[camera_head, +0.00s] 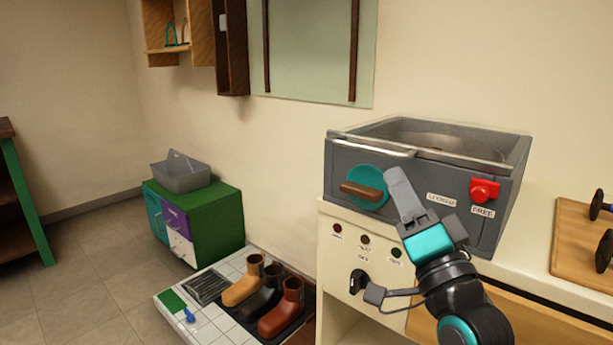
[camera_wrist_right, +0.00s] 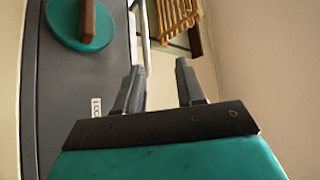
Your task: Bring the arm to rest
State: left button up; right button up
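My right gripper (camera_head: 397,178) is raised in front of the grey machine (camera_head: 350,198) on the cream cabinet, at the right of the head view. Its fingers point up, just right of the brown handle (camera_head: 360,191) on a teal disc. In the wrist view the two fingers of my right gripper (camera_wrist_right: 160,66) stand apart with nothing between them. The teal disc with its brown handle (camera_wrist_right: 89,20) shows at the upper left there, clear of the fingers. My left gripper is in neither view.
The machine has a metal front bar (camera_head: 375,145) and a red button (camera_head: 484,190). Below, the cabinet front (camera_head: 337,265) carries small knobs and a black one. Boots (camera_head: 283,308) stand on a floor tray at lower middle. A green-topped cabinet (camera_head: 215,208) holds a grey caddy (camera_head: 181,178).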

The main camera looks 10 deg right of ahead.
jog(key=s+a+f+n+g, duration=0.1)
jog(key=a+f+n+g, duration=0.15)
jog(key=f, duration=0.65)
jog(key=s+a+f+n+g, duration=0.1)
jog(key=a+f+n+g, duration=0.2)
jog(key=f, duration=0.7)
jog(key=s+a+f+n+g, duration=0.1)
jog(key=s+f+n+g, duration=0.25)
jog(key=s+f, duration=0.4)
jog(key=s+a+f+n+g, duration=0.1)
jog(key=s+f+n+g, duration=0.3)
jog(key=f, duration=0.7)
pick_arm(q)
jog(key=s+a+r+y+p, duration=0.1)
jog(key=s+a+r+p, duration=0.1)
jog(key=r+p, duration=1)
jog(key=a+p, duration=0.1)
jog(key=p, duration=0.5)
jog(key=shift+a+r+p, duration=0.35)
pick_arm(e)
jog(key=s+d+r, duration=0.1)
jog(key=d+r, duration=0.1)
jog(key=r, duration=0.4)
jog(key=s+d+r+m, duration=0.1)
jog(key=r, duration=0.6)
jog(key=shift+s+d+h, duration=0.3)
jog(key=shift+s+d, duration=0.05)
jog(key=shift+s, duration=0.05)
